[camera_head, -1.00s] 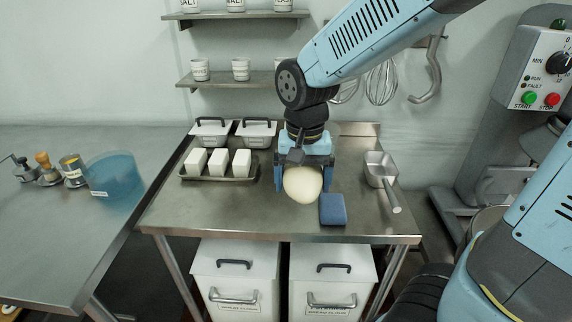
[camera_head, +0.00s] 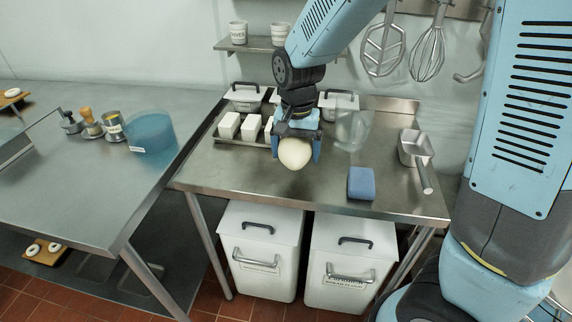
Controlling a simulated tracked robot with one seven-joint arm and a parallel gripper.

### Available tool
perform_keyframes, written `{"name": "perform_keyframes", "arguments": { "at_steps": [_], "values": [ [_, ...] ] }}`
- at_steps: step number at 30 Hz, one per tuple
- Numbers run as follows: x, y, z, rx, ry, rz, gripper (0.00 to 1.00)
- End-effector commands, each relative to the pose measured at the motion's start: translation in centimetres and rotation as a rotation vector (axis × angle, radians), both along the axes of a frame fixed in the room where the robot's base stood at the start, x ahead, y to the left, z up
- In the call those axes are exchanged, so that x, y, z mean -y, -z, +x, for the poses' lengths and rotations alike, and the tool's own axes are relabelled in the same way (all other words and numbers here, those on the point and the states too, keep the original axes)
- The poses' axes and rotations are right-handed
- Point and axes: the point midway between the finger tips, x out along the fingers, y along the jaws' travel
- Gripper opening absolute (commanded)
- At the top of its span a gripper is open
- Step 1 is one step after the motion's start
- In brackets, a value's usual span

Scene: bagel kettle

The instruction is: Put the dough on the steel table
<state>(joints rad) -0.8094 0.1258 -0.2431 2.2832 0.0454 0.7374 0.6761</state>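The dough (camera_head: 294,154) is a pale, smooth, rounded lump. My gripper (camera_head: 295,152) points down with a blue finger on each side of the dough and is shut on it. It holds the dough over the small table (camera_head: 230,180) in the middle. How high the dough is above that table top is hard to tell. A larger steel table (camera_head: 60,190) with a bare grey top stands to the left. Both tables look like steel.
A blue block (camera_head: 361,183) and a metal scoop (camera_head: 414,152) lie right of my gripper. A tray with white blocks (camera_head: 229,125), lidded containers (camera_head: 246,93) and a clear jug (camera_head: 352,130) stand behind. A blue tub (camera_head: 150,134) sits on the left table's far right, its front clear.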

Motion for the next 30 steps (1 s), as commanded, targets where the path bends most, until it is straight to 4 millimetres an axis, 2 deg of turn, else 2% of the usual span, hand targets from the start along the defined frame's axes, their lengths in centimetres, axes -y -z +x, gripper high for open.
{"name": "perform_keyframes", "arguments": {
  "at_steps": [3, 9, 17, 25, 30],
  "values": [
    [-0.9, 1.4, 0.8, 0.0, -0.001, -0.001, 0.2],
    [-1.9, 2.8, 1.6, 0.001, -0.001, 0.001, 0.2],
    [-2.3, 3.5, 1.9, 0.0, -0.002, 0.0, 0.2],
    [-2.5, 6.4, 2.1, -0.001, -0.001, -0.001, 0.2],
    [-2.6, 6.9, 2.1, 0.002, -0.001, 0.002, 0.2]
  ]
}}
